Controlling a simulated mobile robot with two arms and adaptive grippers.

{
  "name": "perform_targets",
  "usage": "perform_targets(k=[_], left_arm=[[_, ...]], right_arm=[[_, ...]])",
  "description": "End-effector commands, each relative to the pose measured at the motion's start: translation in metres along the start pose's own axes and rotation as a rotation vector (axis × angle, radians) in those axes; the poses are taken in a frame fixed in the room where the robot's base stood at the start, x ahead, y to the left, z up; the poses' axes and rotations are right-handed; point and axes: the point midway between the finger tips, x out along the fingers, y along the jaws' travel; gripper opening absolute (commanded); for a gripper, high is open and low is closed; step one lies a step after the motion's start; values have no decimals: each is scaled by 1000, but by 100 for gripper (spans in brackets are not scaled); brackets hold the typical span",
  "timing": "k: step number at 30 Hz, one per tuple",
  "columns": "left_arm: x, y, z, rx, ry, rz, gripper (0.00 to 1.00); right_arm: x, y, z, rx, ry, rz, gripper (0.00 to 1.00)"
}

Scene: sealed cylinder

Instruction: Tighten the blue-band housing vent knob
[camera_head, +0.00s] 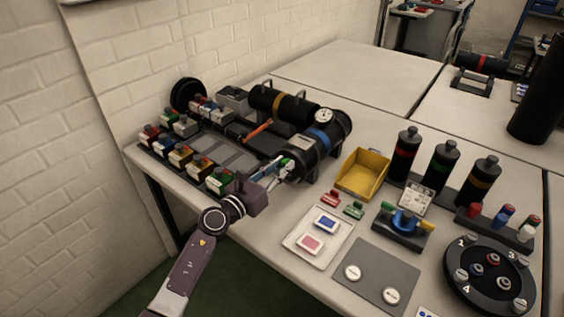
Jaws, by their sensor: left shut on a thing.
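The blue-band housing (319,136) is a black cylinder lying on its side on the table, with a pale label and a round white gauge on top. My left gripper (282,166) reaches in from the lower left to the near end of this housing. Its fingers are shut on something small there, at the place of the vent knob. The fingers largely hide the knob, so its shape and how far it is turned cannot be told. My right gripper is not in view.
Rows of small colored blocks stand left of the arm. A yellow bin (362,174) and black bottles (404,153) stand to the right. A white tray (317,257), grey mat (375,266) and round black turntable (463,288) lie in front.

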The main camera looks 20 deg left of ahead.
Motion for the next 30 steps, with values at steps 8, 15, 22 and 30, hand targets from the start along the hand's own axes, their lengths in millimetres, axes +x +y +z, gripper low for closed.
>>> perform_targets(k=[8, 15, 22, 30], left_arm=[[0, 1, 1, -263, 3, 1, 0], [0, 2, 1, -491, 3, 2, 0], [0, 2, 0, -709, 3, 1, 0], [0, 2, 0, -966, 2, 2, 0]], right_arm=[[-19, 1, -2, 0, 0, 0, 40], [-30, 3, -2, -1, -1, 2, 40], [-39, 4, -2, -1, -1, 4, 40], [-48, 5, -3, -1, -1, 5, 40]])
